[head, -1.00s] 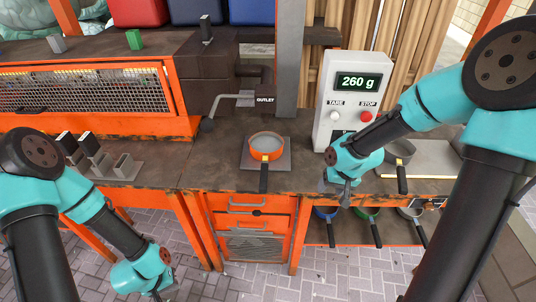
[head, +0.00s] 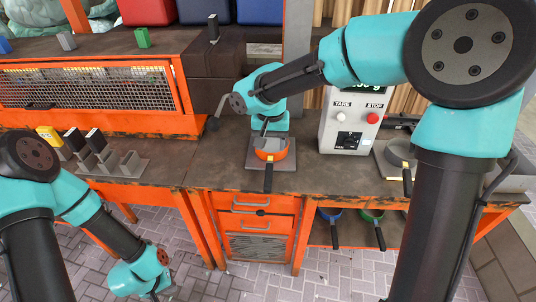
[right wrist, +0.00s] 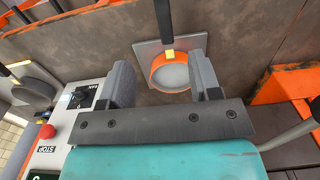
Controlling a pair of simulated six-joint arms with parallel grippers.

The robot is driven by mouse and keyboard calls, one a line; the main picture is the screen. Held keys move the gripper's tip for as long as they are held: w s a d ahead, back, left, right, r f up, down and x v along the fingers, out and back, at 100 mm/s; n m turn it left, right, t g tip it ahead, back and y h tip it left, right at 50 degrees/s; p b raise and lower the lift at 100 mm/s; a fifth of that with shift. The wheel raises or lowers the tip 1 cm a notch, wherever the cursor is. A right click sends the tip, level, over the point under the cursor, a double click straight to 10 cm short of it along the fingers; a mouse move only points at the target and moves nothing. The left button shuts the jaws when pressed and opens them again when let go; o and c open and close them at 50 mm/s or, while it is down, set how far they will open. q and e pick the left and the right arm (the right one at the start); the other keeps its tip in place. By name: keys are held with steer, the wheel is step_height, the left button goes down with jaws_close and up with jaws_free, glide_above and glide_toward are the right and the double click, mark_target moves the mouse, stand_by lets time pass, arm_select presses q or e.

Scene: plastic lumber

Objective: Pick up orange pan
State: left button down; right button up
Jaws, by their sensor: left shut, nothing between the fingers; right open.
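The orange pan (head: 280,155) sits upright on a grey square plate (head: 254,160) on the worktop, its black handle pointing toward me. In the right wrist view the pan (right wrist: 155,72) shows its pale inside and a yellow patch at the handle joint. My right gripper (head: 265,130) is open and empty over the pan's far side. In the right wrist view its fingers (right wrist: 163,78) are on either side of the pan, apart from it as far as I can tell. My left gripper (head: 154,296) is low at the bottom edge, shut and empty, far from the pan.
A white scale box (head: 346,125) with a red button stands right of the pan, its display partly hidden by my right arm. Another pan (head: 401,153) sits at the right. More pans hang on a lower shelf (head: 350,238). A grey slotted holder (head: 112,165) is at the left.

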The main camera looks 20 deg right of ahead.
mark_target(268, 178)
steer(key=shift+a+r, duration=0.1)
steer(key=shift+a, duration=0.15)
step_height(268, 178, down, 12)
steer(key=shift+f, duration=0.1)
stand_by(0.5)
steer(key=shift+f, duration=0.1)
steer(key=shift+f, duration=2.5)
steer(key=shift+c, duration=0.4)
jaws_close()
